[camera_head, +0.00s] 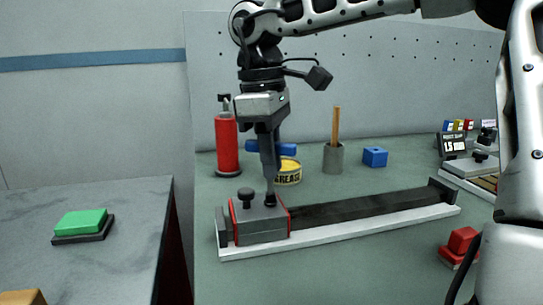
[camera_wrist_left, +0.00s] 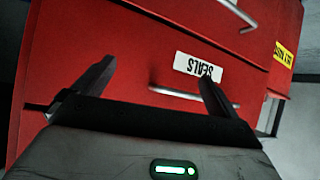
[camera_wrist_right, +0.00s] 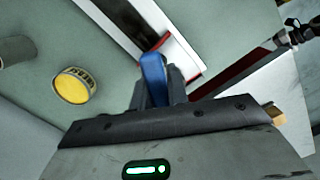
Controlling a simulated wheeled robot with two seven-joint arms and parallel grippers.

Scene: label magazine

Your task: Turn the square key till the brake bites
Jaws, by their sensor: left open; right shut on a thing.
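The square key's blue cross handle (camera_head: 287,149) is gripped by my right gripper (camera_head: 268,155), above the grey, red-edged block (camera_head: 262,227). In the right wrist view the blue handle (camera_wrist_right: 153,76) sits between the shut fingers (camera_wrist_right: 160,90). A dark shaft runs down to the block's top, beside a black knob (camera_head: 246,196). Whether it is fully seated in its socket cannot be told. The block stands at the left end of a dark rail (camera_head: 365,207) on a white base. My left gripper (camera_wrist_left: 148,92) is open and empty, facing a red drawer front labelled SEALS (camera_wrist_left: 198,66).
A red bottle (camera_head: 227,145), a grease tin (camera_head: 289,173), a grey cup (camera_head: 333,158) and a blue block (camera_head: 375,157) stand behind the rail. A red block (camera_head: 460,244) is at right. A green block (camera_head: 82,222) lies on the left bench.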

